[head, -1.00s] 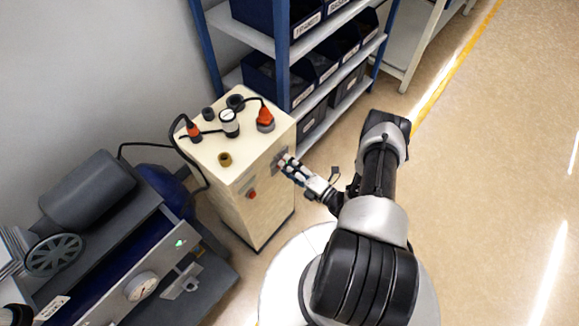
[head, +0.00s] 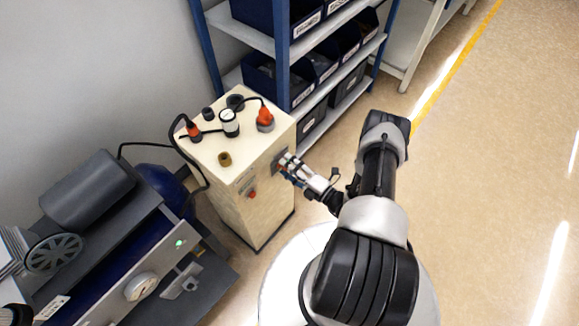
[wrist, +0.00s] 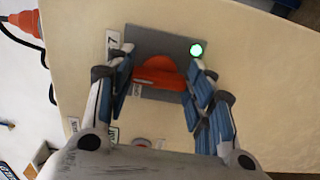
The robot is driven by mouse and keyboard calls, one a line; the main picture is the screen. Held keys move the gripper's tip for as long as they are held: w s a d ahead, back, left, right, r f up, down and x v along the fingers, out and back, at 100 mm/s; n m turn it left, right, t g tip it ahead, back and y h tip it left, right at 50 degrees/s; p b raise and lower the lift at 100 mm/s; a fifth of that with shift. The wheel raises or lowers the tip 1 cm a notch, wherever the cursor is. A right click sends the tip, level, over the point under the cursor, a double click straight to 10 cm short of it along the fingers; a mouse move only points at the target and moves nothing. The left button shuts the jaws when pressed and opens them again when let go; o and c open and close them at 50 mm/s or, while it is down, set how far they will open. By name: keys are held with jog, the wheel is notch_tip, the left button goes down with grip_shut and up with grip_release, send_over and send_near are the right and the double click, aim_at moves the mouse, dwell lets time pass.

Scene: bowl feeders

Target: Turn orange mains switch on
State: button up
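The orange mains switch (wrist: 158,72) sits on a grey plate (wrist: 148,42) on the side of a cream cabinet (head: 258,222). Its orange handle lies crosswise in the wrist view, and a green lamp (wrist: 197,50) glows at the plate's upper right. My gripper (wrist: 161,60) is open around the handle, one finger on each side. The fingers are close to the handle's ends; I cannot tell whether they touch it. In the head view my gripper (head: 284,167) is at the cabinet's right face and hides the switch.
Another red-orange knob (head: 252,195) is on the cabinet's front face. Plugs and cables (head: 229,121) stand on its top. The floor at right is clear.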

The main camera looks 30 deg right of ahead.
jog(key=o, duration=0.4)
jog(key=v, duration=1.2)
jog(key=shift+r, duration=0.1)
dwell(0.4)
